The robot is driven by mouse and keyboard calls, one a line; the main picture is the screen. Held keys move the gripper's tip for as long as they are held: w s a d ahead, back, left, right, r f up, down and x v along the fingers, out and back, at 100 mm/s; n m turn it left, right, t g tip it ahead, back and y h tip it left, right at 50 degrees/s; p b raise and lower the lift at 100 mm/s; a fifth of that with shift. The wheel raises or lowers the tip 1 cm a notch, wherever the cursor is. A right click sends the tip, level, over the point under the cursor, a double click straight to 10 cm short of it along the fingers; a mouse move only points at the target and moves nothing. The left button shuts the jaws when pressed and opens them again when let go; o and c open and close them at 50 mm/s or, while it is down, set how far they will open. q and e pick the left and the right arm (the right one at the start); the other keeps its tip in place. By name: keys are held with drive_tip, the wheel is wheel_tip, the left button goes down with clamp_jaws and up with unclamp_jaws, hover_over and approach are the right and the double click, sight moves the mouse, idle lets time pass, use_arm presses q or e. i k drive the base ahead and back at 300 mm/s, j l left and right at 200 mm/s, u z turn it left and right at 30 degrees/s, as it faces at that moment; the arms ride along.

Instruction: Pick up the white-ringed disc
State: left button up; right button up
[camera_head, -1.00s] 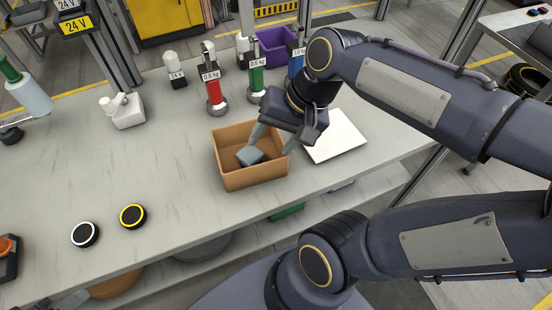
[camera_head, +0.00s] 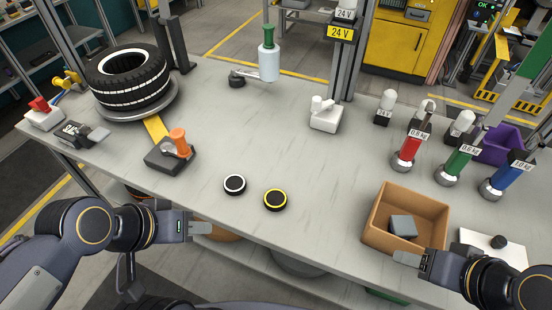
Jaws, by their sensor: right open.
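The white-ringed disc (camera_head: 234,184) is a small black puck with a white ring. It lies flat on the grey workbench (camera_head: 300,165), left of the similar yellow-ringed disc (camera_head: 275,199), with a small gap between them. My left gripper (camera_head: 207,229) is beyond the bench's front edge, below and left of the white-ringed disc and apart from it. Its fingers overlap in this view, so its opening is unclear. My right gripper (camera_head: 408,258) is open at the front of the brown box (camera_head: 375,225), far from the disc. No disc is hidden.
A grey block (camera_head: 403,226) lies in the box. An orange-handled clamp (camera_head: 172,152) and a tyre (camera_head: 128,78) stand left. The bench around the discs is clear.

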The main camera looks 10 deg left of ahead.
sight(235, 185)
drive_tip(key=j+z, duration=0.45)
drive_tip(key=j, duration=0.9)
drive_tip(key=i, duration=0.05)
